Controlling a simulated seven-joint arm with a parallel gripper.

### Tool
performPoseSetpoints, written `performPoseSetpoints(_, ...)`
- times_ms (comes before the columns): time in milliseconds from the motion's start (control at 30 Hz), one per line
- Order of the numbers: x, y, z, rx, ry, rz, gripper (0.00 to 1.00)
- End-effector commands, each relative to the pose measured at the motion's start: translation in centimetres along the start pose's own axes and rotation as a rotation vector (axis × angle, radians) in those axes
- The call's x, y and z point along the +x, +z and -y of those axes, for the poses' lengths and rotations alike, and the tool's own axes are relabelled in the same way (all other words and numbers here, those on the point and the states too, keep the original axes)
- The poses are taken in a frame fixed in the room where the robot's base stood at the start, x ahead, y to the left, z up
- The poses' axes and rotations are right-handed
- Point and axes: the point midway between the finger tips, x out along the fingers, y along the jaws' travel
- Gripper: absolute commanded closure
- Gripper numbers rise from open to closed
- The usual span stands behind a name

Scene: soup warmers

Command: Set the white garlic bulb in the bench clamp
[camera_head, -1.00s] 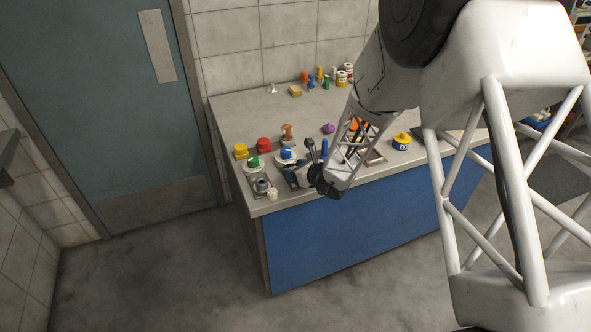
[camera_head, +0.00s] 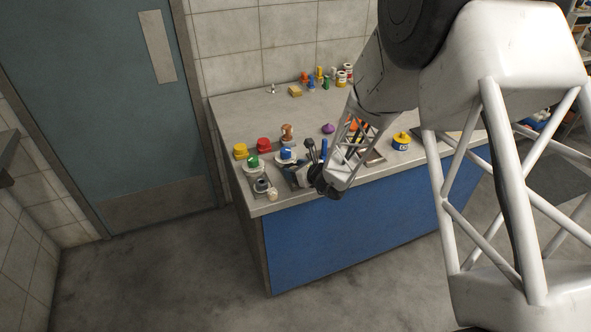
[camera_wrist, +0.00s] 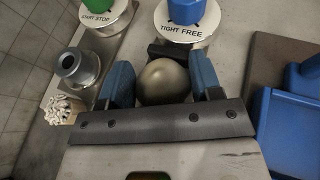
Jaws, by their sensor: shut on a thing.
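My gripper (camera_wrist: 162,83) has blue fingers shut on a smooth, pale beige-grey round thing (camera_wrist: 162,82), which I take to be the white garlic bulb. A dark bar (camera_wrist: 168,51) lies just beyond the bulb and may be part of the bench clamp. A blue knob on a white plate marked TIGHT FREE (camera_wrist: 184,22) stands behind it; it also shows in the head view (camera_head: 287,155). I cannot tell whether the bulb touches the clamp.
A blue container (camera_wrist: 290,130) is to the right. Yellow (camera_head: 240,151) and red (camera_head: 264,145) things stand behind.

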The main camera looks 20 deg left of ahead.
Motion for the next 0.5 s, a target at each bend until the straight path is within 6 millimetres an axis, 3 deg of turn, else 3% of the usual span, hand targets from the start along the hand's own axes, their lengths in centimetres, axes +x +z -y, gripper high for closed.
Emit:
performPoseSetpoints(33, 0.29, -2.31, -0.42, 0.01, 0.005, -0.03, 0.65)
performPoseSetpoints(67, 0.29, -2.3, -0.42, 0.01, 0.005, -0.03, 0.37)
performPoseSetpoints(167, 0.3, -2.3, -0.43, 0.009, 0.005, -0.03, 0.22)
performPoseSetpoints(500, -0.47, -2.25, -0.41, 0.008, 0.005, -0.029, 0.21)
